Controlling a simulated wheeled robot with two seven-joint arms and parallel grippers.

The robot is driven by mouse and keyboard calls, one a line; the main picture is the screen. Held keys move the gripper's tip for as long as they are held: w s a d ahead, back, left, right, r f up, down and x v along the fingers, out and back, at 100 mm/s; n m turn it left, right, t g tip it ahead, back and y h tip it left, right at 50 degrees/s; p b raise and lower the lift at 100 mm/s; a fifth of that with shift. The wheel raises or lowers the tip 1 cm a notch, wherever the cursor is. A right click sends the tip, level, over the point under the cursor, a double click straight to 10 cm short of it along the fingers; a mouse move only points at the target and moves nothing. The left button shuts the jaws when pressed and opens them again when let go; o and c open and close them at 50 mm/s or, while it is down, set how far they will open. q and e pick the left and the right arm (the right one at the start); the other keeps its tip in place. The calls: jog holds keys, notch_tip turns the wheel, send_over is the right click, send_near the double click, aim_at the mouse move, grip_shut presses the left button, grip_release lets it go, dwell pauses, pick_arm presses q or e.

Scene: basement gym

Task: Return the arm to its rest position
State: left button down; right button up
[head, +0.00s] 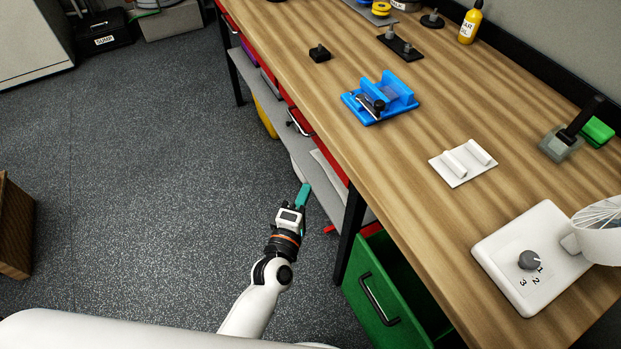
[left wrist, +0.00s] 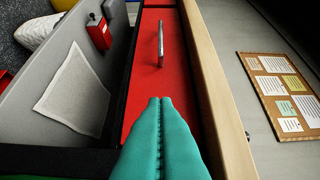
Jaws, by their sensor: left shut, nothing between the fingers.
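My left gripper (head: 303,196) is low beside the front of the workbench in the head view, over the floor side and below the bench top. Its teal fingers point away from me toward the bench's shelf. In the left wrist view the teal fingers (left wrist: 160,103) are pressed together with nothing between them. Ahead of them is a red drawer front (left wrist: 150,75) with a metal handle (left wrist: 160,44). I cannot tell whether the fingertips touch it. My right gripper is in neither view.
The wooden workbench (head: 440,120) carries a blue fixture (head: 381,98), a white holder (head: 463,163) and a white fan base (head: 532,258). An open green drawer (head: 385,300) juts out right of my left arm. Grey floor (head: 150,180) on the left is clear.

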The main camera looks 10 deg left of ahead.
pick_arm(q)
jog(key=s+a+f+m+g+p, duration=0.2)
jog(key=s+f+m+g, duration=0.4)
jog(key=f, duration=0.6)
jog(key=s+a+f+m+g+p, duration=0.15)
jog(key=s+f+m, duration=0.25)
jog(key=s+f, duration=0.7)
jog(key=s+a+f+m+g+y+p, duration=0.1)
jog(key=s+a+f+m+g, duration=0.3)
jog(key=s, duration=0.8)
jog(key=s+a+f+m+g+y+p, duration=0.1)
jog(key=s+a+f+m+g, duration=0.3)
jog(key=s+a+f, duration=0.5)
notch_tip(320, 180, down, 2)
jog(key=s+g+y, duration=0.1)
jog(key=s, duration=0.2)
jog(key=shift+f, duration=0.1)
